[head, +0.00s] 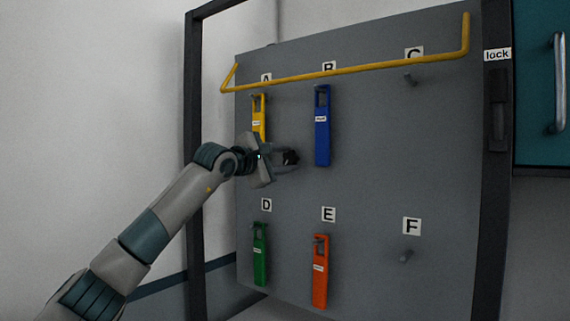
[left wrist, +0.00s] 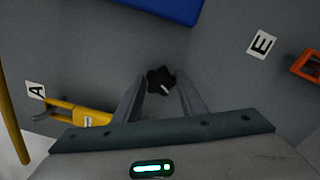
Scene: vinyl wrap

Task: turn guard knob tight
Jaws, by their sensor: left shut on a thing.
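The guard knob (left wrist: 160,80) is a small black lobed knob with a light mark, standing out from the grey panel. In the head view the knob (head: 291,157) sits between the yellow and blue hanging pieces, below their row. My left gripper (head: 288,158) reaches it from the left and is shut on it. In the left wrist view the fingers of my left gripper (left wrist: 163,88) stand on either side of the knob, which shows at their tips. My right gripper is not in view.
A yellow guard bar (head: 350,69) spans the panel's top. Yellow (head: 259,118), blue (head: 322,125), green (head: 260,254) and orange (head: 320,271) pieces hang on pegs. Pegs C (head: 410,80) and F (head: 406,256) are bare. A dark frame post (head: 193,160) stands at left.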

